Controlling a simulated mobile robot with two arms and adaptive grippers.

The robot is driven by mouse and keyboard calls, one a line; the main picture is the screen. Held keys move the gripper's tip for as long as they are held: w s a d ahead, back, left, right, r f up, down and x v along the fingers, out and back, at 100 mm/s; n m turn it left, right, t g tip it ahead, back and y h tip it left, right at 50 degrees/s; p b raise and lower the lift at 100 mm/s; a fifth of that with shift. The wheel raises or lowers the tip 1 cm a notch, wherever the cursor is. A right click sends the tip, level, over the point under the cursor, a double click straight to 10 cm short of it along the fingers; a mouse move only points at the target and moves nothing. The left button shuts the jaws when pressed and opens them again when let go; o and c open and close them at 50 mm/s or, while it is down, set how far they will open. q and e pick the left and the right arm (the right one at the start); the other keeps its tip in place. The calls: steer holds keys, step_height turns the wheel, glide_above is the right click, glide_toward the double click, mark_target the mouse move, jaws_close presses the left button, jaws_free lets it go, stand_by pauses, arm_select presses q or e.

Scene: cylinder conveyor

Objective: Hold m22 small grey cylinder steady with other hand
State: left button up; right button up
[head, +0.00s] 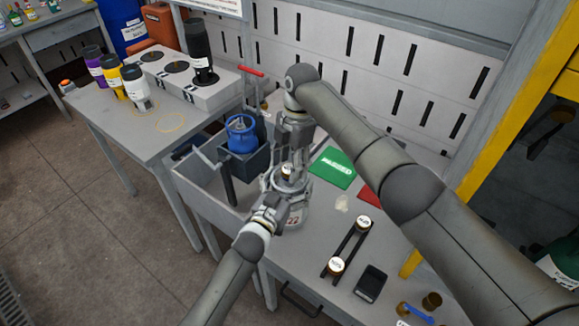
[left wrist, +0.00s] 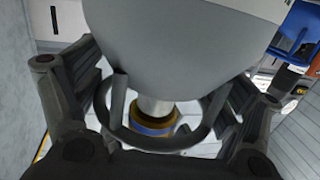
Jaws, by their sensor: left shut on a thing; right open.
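The small grey cylinder (head: 297,214) stands upright on the workbench, partly hidden by my grippers; red marking shows low on its side. In the left wrist view its grey body (left wrist: 180,45) fills the top, with a ring collar around a brass-coloured valve. My left gripper (head: 272,205) is shut on the cylinder from the front left; in the left wrist view its fingers (left wrist: 155,100) flank the collar. My right gripper (head: 287,178) is open, pointing down right over the cylinder's top. Whether it touches the valve I cannot tell.
A blue cylinder (head: 241,134) sits in a grey holder behind. On the bench are a green card (head: 333,167), a red card (head: 369,198), a black rack (head: 347,247) with two labelled caps, and a black device (head: 370,282). A side table (head: 125,127) holds several cylinders.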

steer(key=shift+f, duration=0.1)
steer(key=shift+f, duration=1.2)
steer(key=shift+c, duration=0.3)
steer(key=c, duration=1.1)
steer(key=m, duration=0.4)
steer(key=shift+s+f+t, duration=0.1)
steer(key=shift+t, duration=0.2)
steer(key=shift+m, duration=1)
